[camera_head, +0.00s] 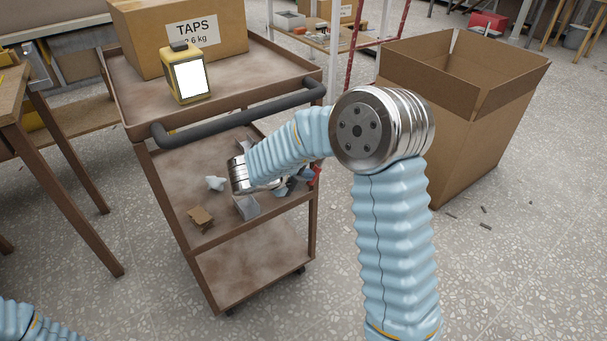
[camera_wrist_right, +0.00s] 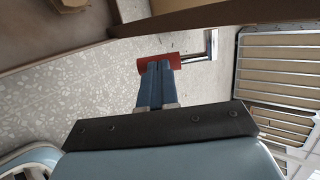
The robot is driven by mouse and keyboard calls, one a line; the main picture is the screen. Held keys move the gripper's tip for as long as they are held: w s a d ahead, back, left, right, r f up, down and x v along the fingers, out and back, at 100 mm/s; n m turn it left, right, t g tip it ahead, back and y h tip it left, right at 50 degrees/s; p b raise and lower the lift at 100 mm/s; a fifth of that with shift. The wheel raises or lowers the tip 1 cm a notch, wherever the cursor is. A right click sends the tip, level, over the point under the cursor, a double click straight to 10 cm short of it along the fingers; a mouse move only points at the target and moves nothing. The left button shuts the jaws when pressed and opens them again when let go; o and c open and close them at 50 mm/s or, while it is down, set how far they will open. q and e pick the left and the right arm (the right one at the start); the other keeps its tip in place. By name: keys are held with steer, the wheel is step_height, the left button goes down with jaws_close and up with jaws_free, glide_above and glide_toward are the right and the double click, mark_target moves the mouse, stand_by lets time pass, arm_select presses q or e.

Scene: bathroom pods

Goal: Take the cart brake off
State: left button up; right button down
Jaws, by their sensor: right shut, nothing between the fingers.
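The brown cart (camera_head: 215,262) stands ahead with its dark handle (camera_head: 240,113) across the near side. My right arm reaches over to its middle shelf. A red part (camera_head: 316,175), possibly the brake lever, shows at the shelf's right side, partly behind my arm. In the right wrist view, my right gripper (camera_wrist_right: 158,66) is shut and empty, its blue fingertips overlapping a red bar (camera_wrist_right: 172,60) beside a metal piece (camera_wrist_right: 211,44). I cannot tell whether they touch. My left gripper is out of view.
A box marked TAPS (camera_head: 180,35) and a yellow device (camera_head: 186,75) stand on the cart's top. Scraps, including a brown piece (camera_head: 201,218), lie on the middle shelf. An open carton (camera_head: 455,125) stands right; a wooden table (camera_head: 60,140) stands left.

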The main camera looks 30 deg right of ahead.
mark_target(310, 182)
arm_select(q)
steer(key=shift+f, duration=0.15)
arm_select(e)
steer(key=shift+f, duration=0.1)
steer(key=f+h+b, duration=0.1)
steer(key=b, duration=0.2)
steer(key=d+f+h+b, duration=0.1)
steer(key=h+b, duration=0.1)
steer(key=d+f+n+t+h+b, duration=0.1)
steer(key=h+b, duration=0.1)
steer(key=b, duration=0.1)
steer(key=shift+w+f+b, duration=0.1)
steer(key=shift+f+b, duration=0.1)
steer(key=shift+b, duration=0.15)
steer(key=shift+d+h, duration=0.15)
steer(key=shift+h, duration=0.25)
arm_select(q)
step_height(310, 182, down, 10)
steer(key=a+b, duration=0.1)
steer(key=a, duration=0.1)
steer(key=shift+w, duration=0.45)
arm_select(e)
steer(key=shift+d, duration=0.3)
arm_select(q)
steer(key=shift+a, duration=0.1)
